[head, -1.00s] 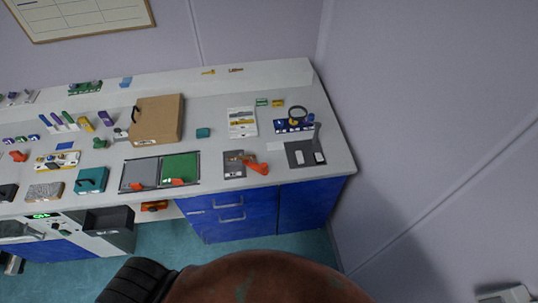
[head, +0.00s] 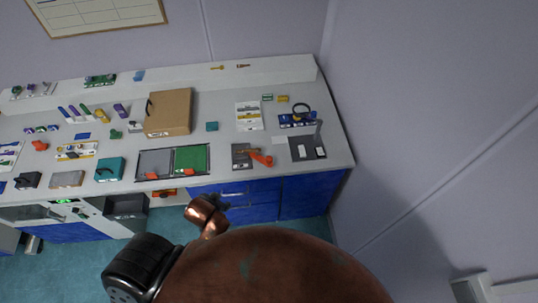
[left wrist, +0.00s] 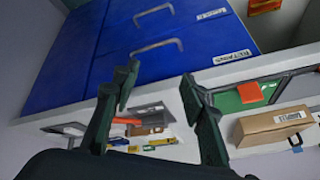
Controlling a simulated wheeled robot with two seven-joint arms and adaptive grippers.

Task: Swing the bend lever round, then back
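The bend lever (head: 262,158) has an orange handle and sits on a small grey plate (head: 241,161) near the front edge of the bench. Its orange handle (left wrist: 126,121) also shows in the left wrist view, beyond my fingers. My right gripper is in neither view.
A magnifier stand (head: 297,119) is behind. Blue drawers (head: 305,195) are under the bench (head: 220,145). A wall closes the right side.

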